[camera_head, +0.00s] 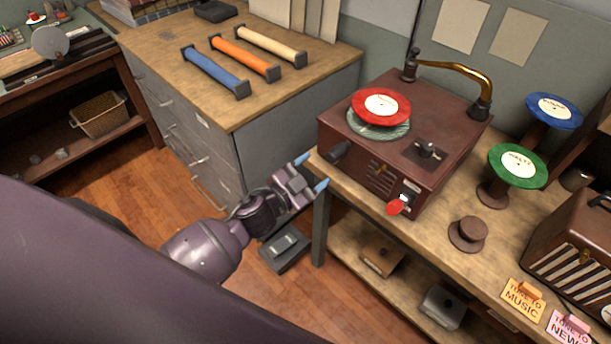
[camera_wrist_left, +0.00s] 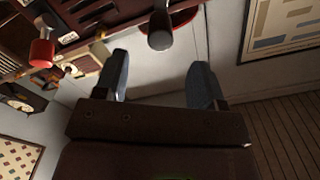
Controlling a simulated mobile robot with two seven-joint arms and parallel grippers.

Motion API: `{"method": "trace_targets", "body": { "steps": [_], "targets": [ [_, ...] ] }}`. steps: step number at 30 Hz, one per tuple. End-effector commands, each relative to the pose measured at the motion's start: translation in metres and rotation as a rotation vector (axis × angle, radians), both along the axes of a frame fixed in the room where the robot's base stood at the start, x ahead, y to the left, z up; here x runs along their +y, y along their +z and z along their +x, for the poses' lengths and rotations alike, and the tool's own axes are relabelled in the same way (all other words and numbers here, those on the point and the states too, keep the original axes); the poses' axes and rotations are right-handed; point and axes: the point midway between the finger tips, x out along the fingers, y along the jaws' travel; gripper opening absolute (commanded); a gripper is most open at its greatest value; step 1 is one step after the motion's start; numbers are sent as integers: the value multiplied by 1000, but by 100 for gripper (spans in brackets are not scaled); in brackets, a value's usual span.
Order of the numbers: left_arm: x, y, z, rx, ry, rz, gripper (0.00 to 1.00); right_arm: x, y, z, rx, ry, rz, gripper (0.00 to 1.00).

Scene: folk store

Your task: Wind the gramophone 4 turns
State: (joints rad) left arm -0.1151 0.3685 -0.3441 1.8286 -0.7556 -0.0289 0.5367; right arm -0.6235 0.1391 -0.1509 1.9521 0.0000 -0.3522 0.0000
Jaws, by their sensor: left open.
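The gramophone (camera_head: 455,137) is a dark red box on the wooden workbench, with a red record (camera_head: 381,106) on its turntable and a brass tonearm (camera_head: 455,67) at the back. A dark crank knob (camera_head: 337,153) sticks out of its left side; a dark rounded knob (camera_wrist_left: 160,35), likely the same, shows between the fingertips in the left wrist view. A red-tipped lever (camera_head: 396,207) is on the front and also shows in the left wrist view (camera_wrist_left: 41,50). My left gripper (camera_head: 312,172) is open and empty, just left of the crank knob and apart from it. My right gripper is out of view.
A green record (camera_head: 517,166) and a blue record (camera_head: 554,110) rest on stands to the right. A radio (camera_head: 575,245) and sign cards (camera_head: 522,299) are on the workbench. A grey drawer cabinet (camera_head: 295,100) with blue, orange and cream rolls stands behind my left gripper.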

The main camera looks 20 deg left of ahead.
Motion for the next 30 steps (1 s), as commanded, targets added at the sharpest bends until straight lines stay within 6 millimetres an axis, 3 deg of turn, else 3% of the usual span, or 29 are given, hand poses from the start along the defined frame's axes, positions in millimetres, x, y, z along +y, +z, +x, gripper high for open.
{"method": "trace_targets", "body": {
  "steps": [24,30],
  "targets": [
    [-27,0,75,-1,-1,1,64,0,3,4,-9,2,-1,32],
    [-27,0,75,1,1,-1,64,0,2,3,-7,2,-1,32]
  ]
}}
